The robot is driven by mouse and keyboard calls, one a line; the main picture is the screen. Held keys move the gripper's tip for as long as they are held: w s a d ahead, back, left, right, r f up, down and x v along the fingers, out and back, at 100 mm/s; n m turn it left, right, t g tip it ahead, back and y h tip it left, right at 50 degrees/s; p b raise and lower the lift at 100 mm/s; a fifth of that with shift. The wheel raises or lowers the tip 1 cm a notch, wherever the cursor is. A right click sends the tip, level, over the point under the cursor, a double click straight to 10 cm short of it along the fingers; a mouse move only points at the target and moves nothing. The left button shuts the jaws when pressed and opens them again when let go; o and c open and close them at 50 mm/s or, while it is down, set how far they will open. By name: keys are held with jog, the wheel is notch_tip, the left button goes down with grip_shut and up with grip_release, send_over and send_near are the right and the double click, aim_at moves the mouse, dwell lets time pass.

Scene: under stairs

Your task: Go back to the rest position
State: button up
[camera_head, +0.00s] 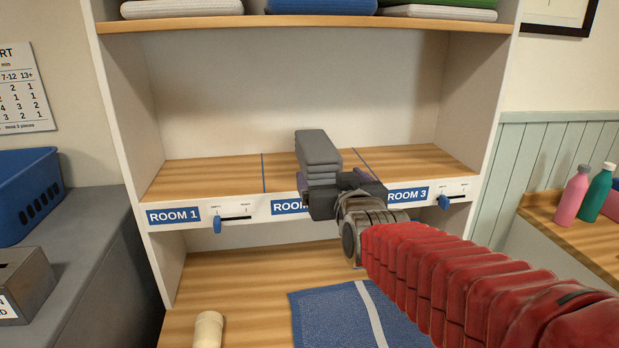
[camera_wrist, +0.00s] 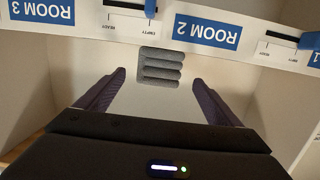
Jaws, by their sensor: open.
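My gripper (camera_head: 338,184) is at the front of the middle ROOM 2 section of the shelf (camera_head: 200,176). It is open, with one dark purple finger to each side, and it also shows in the wrist view (camera_wrist: 158,78). A stack of grey folded cloths (camera_head: 318,148) stands in that section, just past my gripper. In the wrist view the grey stack (camera_wrist: 160,62) appears between the fingertips, with gaps on both sides. How deep the fingers reach beside it I cannot tell. My red-sleeved arm comes in from the lower right. My gripper hides part of the ROOM 2 label.
Blue sliders (camera_head: 217,225) sit on the shelf's front edge. Below lie a blue mat (camera_head: 325,315) with a white stripe and a cream cylinder (camera_head: 208,330). A blue basket (camera_head: 25,190) and grey box (camera_head: 22,285) stand left; bottles (camera_head: 571,194) stand right. Folded cloths (camera_head: 320,6) rest above.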

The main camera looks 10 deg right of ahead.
jog(key=shift+f, duration=0.1)
jog(key=s+f+g, duration=0.6)
jog(key=s+f, duration=0.3)
jog(key=f, duration=0.4)
jog(key=s+f+g, duration=0.1)
jog(key=s+g, duration=0.1)
jog(key=s, duration=0.7)
jog(key=s+f+g, duration=0.2)
jog(key=s, duration=0.7)
jog(key=shift+s+d+f+g, duration=0.25)
jog(key=shift+s+f+g, duration=0.05)
jog(key=shift+s, duration=0.1)
